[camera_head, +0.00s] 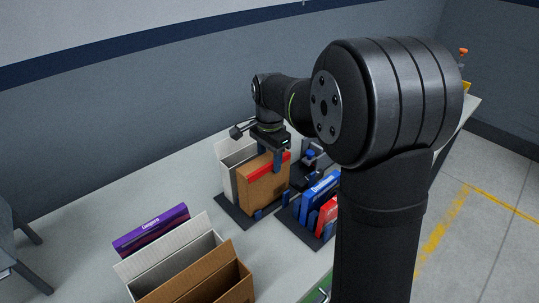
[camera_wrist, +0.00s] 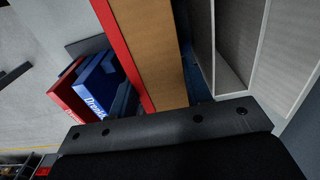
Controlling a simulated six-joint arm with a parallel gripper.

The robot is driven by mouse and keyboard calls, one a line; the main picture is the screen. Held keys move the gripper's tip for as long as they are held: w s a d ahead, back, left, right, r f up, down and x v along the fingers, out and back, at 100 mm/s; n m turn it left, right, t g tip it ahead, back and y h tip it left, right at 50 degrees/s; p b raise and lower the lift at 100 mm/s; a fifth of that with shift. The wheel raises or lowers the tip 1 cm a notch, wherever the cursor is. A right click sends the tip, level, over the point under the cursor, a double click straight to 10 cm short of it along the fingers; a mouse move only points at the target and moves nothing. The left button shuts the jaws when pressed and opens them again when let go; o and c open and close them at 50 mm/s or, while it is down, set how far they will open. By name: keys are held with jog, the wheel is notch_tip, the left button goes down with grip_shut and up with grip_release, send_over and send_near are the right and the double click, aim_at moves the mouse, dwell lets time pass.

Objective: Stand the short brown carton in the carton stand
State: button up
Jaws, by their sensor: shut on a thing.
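The short brown carton (camera_head: 262,190), with a red band along its top edge, is upright at the middle of the head view. My gripper (camera_head: 277,160) is shut on its top edge from above. The carton also fills the upper middle of the wrist view (camera_wrist: 152,50). Below it is the carton stand, a dark base (camera_head: 234,211) with blue posts (camera_head: 258,215). The carton is over this base, beside an open white carton (camera_head: 227,177). I cannot tell whether its bottom touches the base. The fingertips are hidden in the wrist view.
Right of the carton, a second dark base holds blue and red boxes (camera_head: 318,196). A purple box (camera_head: 152,230), an open white carton (camera_head: 172,262) and an open brown carton (camera_head: 215,283) stand at front left.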

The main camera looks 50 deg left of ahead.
jog(key=shift+f, duration=0.85)
jog(key=o, duration=1.7)
jog(key=shift+o, duration=0.2)
jog(key=shift+r, duration=4)
jog(key=shift+f, duration=3.95)
